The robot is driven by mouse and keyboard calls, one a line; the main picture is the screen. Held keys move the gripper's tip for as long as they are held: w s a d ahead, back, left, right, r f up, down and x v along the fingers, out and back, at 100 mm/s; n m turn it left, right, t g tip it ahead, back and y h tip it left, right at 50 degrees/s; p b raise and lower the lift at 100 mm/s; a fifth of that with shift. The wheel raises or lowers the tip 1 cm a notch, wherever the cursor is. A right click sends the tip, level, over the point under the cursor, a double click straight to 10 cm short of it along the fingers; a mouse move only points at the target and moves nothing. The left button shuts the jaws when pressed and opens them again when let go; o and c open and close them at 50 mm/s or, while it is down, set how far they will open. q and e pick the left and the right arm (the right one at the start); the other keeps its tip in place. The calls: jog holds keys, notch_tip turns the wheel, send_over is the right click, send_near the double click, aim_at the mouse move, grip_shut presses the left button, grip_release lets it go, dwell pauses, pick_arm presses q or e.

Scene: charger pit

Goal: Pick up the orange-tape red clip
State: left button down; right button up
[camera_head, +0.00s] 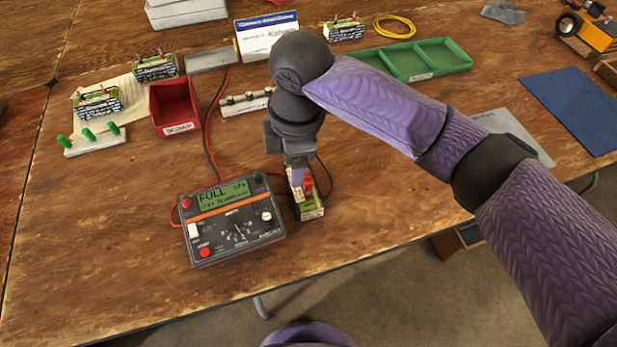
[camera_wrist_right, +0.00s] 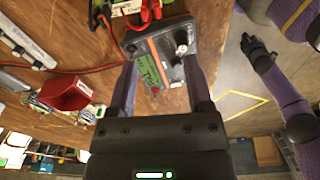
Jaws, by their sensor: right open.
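A red clip (camera_head: 306,186) sits at a small battery pack (camera_head: 311,208) beside the charger's right edge. In the wrist view the red clip (camera_wrist_right: 151,10) is at the top edge, beyond the fingertips; I cannot make out its orange tape for certain. My right gripper (camera_head: 298,187) points down over the pack and partly hides it. It is open in the wrist view (camera_wrist_right: 160,65), with no clip between its fingers. A dark hand on a purple arm, seemingly my left gripper (camera_wrist_right: 258,46), hangs at the right of the wrist view; its jaws are too small to read.
The charger (camera_head: 232,218) with a green "FULL" screen stands left of the gripper. A red bin (camera_head: 174,107), a stand with green pegs (camera_head: 92,140) and more packs lie behind it. A green tray (camera_head: 415,61) and blue mat (camera_head: 572,108) are at the right.

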aim_at(307, 177)
jog(key=shift+w+d+r+n+h, duration=0.3)
jog(key=shift+w+d+r+h, duration=0.2)
jog(key=shift+w+d+r, duration=0.25)
jog(key=f+b, duration=0.1)
jog(key=f, duration=0.2)
jog(key=f+b, duration=0.2)
jog(key=f, duration=0.1)
jog(key=f+b, duration=0.2)
jog(key=f, duration=0.1)
jog(key=shift+s+d, duration=0.2)
jog(key=shift+d, duration=0.15)
jog(key=shift+f, duration=0.4)
jog(key=shift+r, duration=0.2)
pick_arm(q)
jog(key=shift+g, duration=0.4)
jog(key=f, duration=0.1)
jog(key=s+f, duration=0.1)
jog(key=f, duration=0.3)
jog(key=shift+s+a, duration=0.1)
jog(key=shift+s, duration=0.15)
pick_arm(e)
grip_shut()
